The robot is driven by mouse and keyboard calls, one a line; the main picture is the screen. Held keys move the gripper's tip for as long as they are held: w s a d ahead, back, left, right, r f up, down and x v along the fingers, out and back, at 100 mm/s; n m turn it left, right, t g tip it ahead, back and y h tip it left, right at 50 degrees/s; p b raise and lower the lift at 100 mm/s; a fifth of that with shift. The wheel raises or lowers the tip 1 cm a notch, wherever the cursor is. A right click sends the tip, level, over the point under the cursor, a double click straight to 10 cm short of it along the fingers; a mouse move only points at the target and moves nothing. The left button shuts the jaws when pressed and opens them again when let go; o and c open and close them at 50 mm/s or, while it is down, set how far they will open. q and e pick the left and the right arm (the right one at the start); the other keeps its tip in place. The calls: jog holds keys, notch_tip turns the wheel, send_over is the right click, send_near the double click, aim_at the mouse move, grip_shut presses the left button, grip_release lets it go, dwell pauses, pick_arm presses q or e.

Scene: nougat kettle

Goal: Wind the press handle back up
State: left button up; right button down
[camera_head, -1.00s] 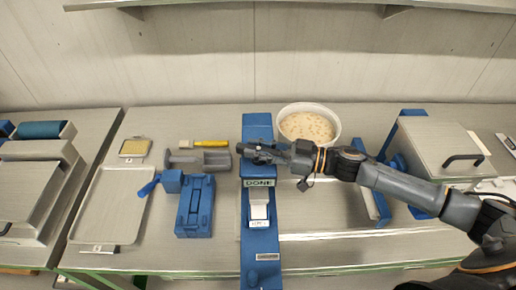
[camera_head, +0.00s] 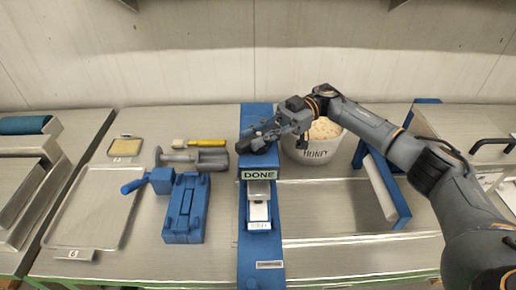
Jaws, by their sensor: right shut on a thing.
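The press is a tall narrow blue frame (camera_head: 262,247) in the middle of the bench, with a DONE sign (camera_head: 258,174) across it and a small white labelled block (camera_head: 259,212) below the sign. My right gripper (camera_head: 254,142) is at the upper part of the press, just above the sign. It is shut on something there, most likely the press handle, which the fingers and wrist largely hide. My right arm reaches in from the right, passing in front of the honey tub. My left gripper is not in view.
A blue clamp-like tool (camera_head: 187,208), a grey cylinder tool (camera_head: 196,158) and a metal tray (camera_head: 90,215) lie left. Bare bench (camera_head: 330,225) lies between.

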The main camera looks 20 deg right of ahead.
aim_at(258, 135)
jog(key=shift+n+g+h+b, duration=0.9)
jog(key=shift+n+g+b, duration=0.4)
jog(key=shift+g+b, duration=0.4)
jog(key=c, duration=1.2)
grip_release()
jog(key=shift+r, duration=0.1)
notch_tip(258, 135, up, 10)
jog(key=shift+f, duration=0.1)
